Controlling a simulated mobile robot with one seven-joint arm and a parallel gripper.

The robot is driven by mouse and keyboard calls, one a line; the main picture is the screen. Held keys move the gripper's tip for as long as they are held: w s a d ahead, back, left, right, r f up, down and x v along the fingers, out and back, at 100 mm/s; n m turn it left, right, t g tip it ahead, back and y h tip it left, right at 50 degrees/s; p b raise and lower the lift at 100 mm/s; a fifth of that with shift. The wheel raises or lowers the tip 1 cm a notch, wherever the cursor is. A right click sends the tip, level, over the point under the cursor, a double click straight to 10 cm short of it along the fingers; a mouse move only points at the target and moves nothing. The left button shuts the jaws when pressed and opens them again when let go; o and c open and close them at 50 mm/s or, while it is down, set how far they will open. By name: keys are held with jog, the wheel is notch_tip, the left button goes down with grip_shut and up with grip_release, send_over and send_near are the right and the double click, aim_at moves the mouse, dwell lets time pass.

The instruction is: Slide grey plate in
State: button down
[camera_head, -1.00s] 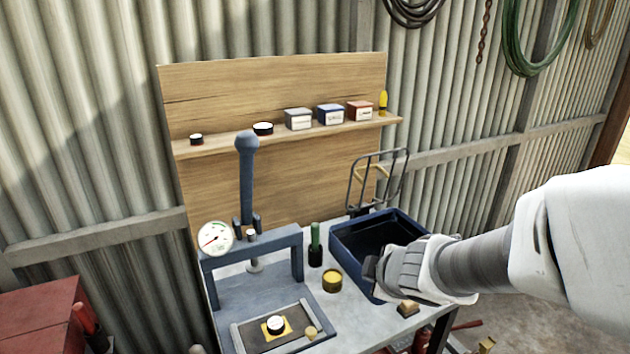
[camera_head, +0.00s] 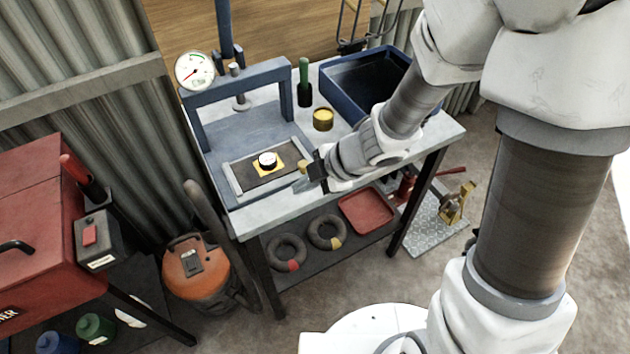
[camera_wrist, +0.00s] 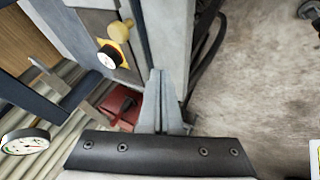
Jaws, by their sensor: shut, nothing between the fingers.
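The dark grey plate (camera_head: 252,180) lies flat between two light rails on the bed of the blue-grey press (camera_head: 240,85). A yellow square with a white-topped black round piece (camera_head: 267,160) rests on it. In the wrist view the plate (camera_wrist: 97,22) is at upper left, with the round piece (camera_wrist: 110,57) and a brass knob (camera_wrist: 121,29) at its edge. My gripper (camera_head: 302,184) is shut and empty, just right of the plate's front end. Its fingertips (camera_wrist: 158,72) show apart from the knob in the wrist view.
A blue tray (camera_head: 330,100), a yellow tin (camera_head: 323,119) and a green-topped bottle (camera_head: 304,85) stand behind my gripper on the bench. A pressure gauge (camera_head: 194,70) is at the press's left. A red toolbox (camera_head: 45,215) is far left. Bare floor lies right.

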aim_at(279, 181)
jog(key=shift+b+x, duration=0.4)
jog(key=shift+x, duration=0.85)
jog(key=shift+w+a, duration=0.6)
jog(key=shift+w, duration=0.35)
jog(key=shift+w+a+p, duration=0.3)
jog(key=shift+w+a, duration=0.1)
jog(key=shift+w, duration=0.35)
jog(key=shift+r, duration=0.1)
